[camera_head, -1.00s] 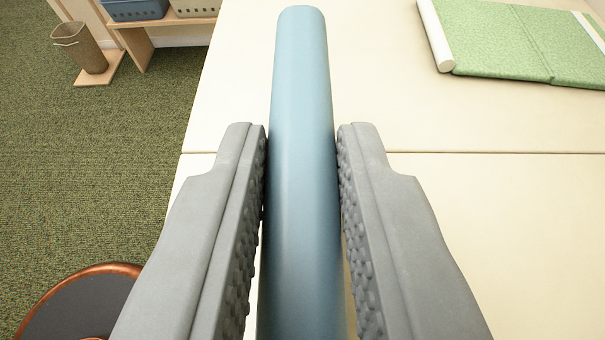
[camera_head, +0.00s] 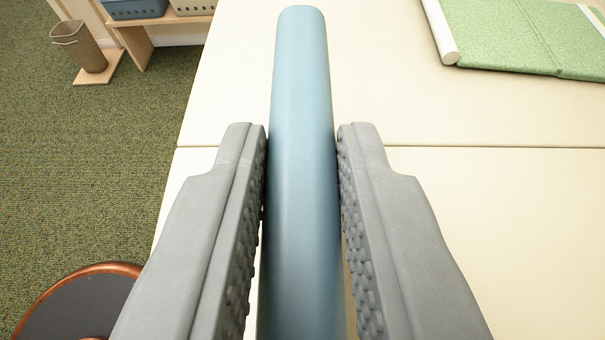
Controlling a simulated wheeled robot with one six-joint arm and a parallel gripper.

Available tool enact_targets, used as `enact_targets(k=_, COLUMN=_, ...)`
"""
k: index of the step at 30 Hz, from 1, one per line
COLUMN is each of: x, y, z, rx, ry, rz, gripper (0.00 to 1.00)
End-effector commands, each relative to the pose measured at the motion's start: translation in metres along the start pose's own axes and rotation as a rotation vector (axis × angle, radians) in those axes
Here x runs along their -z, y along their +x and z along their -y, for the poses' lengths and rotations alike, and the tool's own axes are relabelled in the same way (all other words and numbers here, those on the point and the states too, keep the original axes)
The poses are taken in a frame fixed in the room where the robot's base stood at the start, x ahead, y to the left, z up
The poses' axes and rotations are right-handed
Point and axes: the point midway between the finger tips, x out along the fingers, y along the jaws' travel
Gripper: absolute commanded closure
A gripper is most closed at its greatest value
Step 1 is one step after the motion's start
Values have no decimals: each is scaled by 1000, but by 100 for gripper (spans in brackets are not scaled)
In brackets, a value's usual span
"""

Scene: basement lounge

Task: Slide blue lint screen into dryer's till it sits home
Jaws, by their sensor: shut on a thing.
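A long blue bar with a rounded end, which I take for the blue lint screen (camera_head: 300,120), runs up the middle of the camera_head view. My gripper (camera_head: 302,135) is shut on it, with a ridged grey finger on each side. The bar points away from me over a cream surface. Its near end runs out of the bottom of the view. No dryer or slot shows in this view.
The cream surface (camera_head: 480,210) has a dark seam across it. A green folded mat (camera_head: 530,35) lies at the top right. A wicker bin (camera_head: 80,48), a wooden shelf with baskets (camera_head: 135,8) and a round dark stool top (camera_head: 75,308) stand left over green carpet.

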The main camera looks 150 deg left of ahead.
Motion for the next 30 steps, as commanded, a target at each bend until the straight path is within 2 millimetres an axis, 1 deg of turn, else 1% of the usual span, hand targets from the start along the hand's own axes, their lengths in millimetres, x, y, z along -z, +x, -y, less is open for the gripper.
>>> enact_targets(k=30, x=-19, y=8, z=0, rx=0, ry=0, rz=0, gripper=100)
